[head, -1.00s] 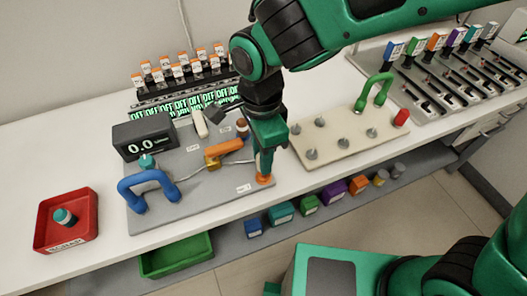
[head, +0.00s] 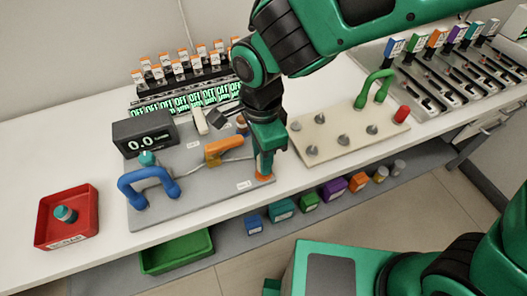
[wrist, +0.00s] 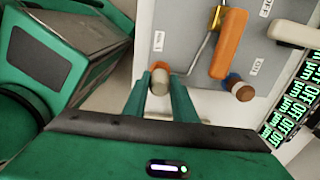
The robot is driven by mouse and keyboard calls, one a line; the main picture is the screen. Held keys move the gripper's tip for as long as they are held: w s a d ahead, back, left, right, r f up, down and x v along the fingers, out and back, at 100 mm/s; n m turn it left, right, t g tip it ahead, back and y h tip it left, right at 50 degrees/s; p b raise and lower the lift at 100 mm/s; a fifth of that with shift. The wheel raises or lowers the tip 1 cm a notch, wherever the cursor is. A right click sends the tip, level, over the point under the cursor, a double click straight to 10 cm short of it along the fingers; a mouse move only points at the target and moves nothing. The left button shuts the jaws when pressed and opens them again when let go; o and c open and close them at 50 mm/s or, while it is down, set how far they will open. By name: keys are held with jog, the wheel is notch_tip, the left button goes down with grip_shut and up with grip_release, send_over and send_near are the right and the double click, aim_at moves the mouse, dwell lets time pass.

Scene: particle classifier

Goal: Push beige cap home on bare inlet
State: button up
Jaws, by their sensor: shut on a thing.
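The beige cap (wrist: 160,84) is between my gripper's fingertips (wrist: 161,88) in the wrist view. The gripper is shut on it. Just beyond the cap, an orange fitting (wrist: 160,66), apparently the inlet, stands at the edge of the grey plate (wrist: 180,20). The cap overlaps the fitting in the picture; I cannot tell how far it is seated. In the head view my gripper (head: 265,172) points down at the plate's right front corner, over the orange fitting (head: 262,178). The fingers hide the cap there.
An orange handle (head: 222,151) and a brown cap (wrist: 243,92) are near the gripper on the same plate. A blue handle (head: 150,180) and display (head: 146,134) stand left. A beige board with pegs (head: 325,150) lies right. A red tray (head: 86,235) sits far left.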

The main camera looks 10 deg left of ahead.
jog(key=shift+f, duration=0.75)
jog(key=o, duration=1.1)
notch_tip(320, 180, up, 11)
jog(key=shift+w+f, duration=0.1)
